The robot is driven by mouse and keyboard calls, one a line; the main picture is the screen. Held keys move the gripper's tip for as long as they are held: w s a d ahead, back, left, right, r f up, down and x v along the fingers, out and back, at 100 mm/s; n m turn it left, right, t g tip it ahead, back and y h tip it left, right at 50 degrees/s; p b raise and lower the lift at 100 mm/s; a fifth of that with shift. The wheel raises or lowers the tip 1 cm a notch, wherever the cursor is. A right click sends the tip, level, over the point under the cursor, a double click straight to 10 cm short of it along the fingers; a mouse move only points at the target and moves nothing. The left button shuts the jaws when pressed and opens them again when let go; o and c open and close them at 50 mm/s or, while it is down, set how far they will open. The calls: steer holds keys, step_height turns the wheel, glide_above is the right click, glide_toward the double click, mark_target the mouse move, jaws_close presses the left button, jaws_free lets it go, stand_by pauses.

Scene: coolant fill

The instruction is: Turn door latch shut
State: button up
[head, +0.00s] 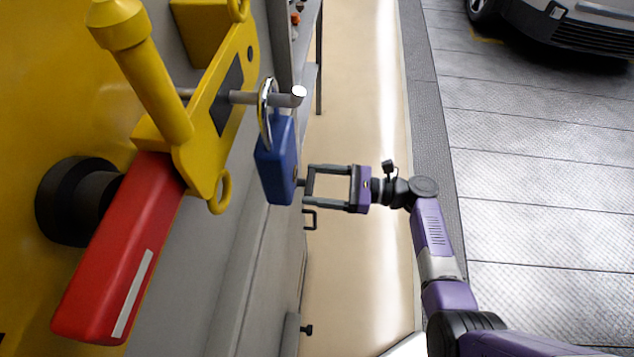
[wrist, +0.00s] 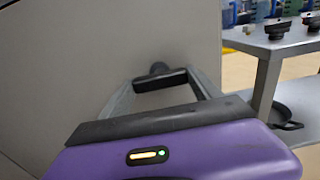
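A small dark latch handle shows in the wrist view as a short black bar (wrist: 161,80) on a round stub, against a plain grey panel (wrist: 90,50). The bar lies level in that view, between my fingertips. In the head view, the latch's dark stub (head: 300,183) is at the panel edge, just right of the blue padlock. My gripper (head: 308,184) reaches it from the right with its fingers spread wide, one near each end of the bar. It also shows in the wrist view (wrist: 161,86). I cannot tell whether the fingers touch the bar.
The blue padlock (head: 275,160) hangs from a grey rod on a yellow fitting (head: 215,120), close left of my fingertips. A red handle (head: 120,250) is at lower left. A grey shelf (wrist: 285,40) stands right in the wrist view. The pale floor (head: 360,90) beyond my gripper is clear.

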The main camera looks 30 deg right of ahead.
steer(key=c, duration=0.3)
steer(key=shift+n, duration=0.3)
steer(key=shift+n+b, duration=5.75)
steer(key=shift+n, duration=2.95)
steer(key=o, duration=1.4)
